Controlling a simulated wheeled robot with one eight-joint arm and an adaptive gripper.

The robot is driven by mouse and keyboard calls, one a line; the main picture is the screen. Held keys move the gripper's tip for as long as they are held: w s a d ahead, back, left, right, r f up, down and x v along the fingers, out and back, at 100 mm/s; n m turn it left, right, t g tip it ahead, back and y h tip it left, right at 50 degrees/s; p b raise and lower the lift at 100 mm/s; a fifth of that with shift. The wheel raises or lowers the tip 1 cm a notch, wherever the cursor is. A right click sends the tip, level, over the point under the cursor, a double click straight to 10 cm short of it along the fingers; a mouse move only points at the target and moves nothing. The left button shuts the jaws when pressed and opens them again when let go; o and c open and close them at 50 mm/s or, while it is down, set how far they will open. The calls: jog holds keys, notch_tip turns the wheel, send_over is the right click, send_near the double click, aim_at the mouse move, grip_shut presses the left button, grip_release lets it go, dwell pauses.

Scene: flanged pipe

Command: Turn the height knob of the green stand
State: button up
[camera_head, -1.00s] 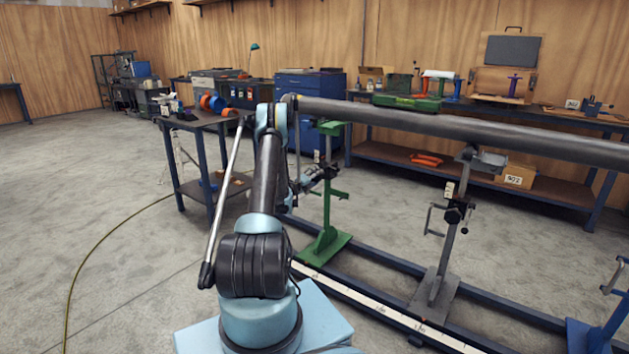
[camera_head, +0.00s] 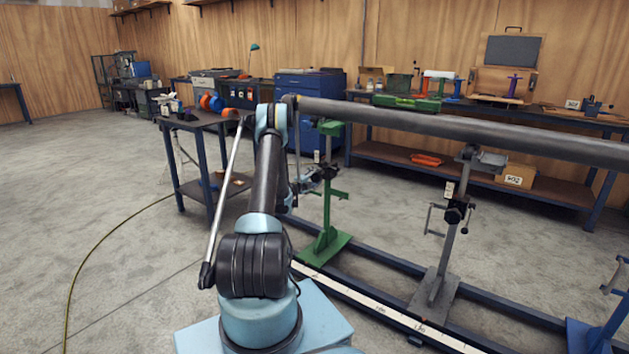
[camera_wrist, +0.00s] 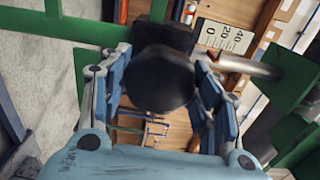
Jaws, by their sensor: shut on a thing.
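The green stand (camera_head: 326,219) stands upright on the floor rail under the left part of the long pipe (camera_head: 450,127). My gripper (camera_head: 325,172) is at the stand's column, about halfway up. In the wrist view the dark, faceted height knob (camera_wrist: 160,80) fills the middle. My gripper (camera_wrist: 158,92) has its blue-grey fingers on both sides of the knob and is shut on it. Green parts of the stand (camera_wrist: 75,27) show at the left and right of the wrist view. A white scale plate (camera_wrist: 224,37) with numbers sits behind the knob. The knob is too small to make out in the head view.
A grey stand (camera_head: 440,240) and a blue stand (camera_head: 600,320) stand further right on the rail (camera_head: 380,310). A small table (camera_head: 205,122) stands left of my arm. A long workbench (camera_head: 480,175) runs behind the pipe.

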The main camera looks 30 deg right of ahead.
jog(key=shift+w+a, duration=0.15)
jog(key=shift+a, duration=0.05)
jog(key=o, duration=1)
jog(key=shift+f, duration=0.15)
jog(key=shift+o, duration=0.2)
jog(key=shift+d, duration=0.1)
jog(key=v, duration=1.2)
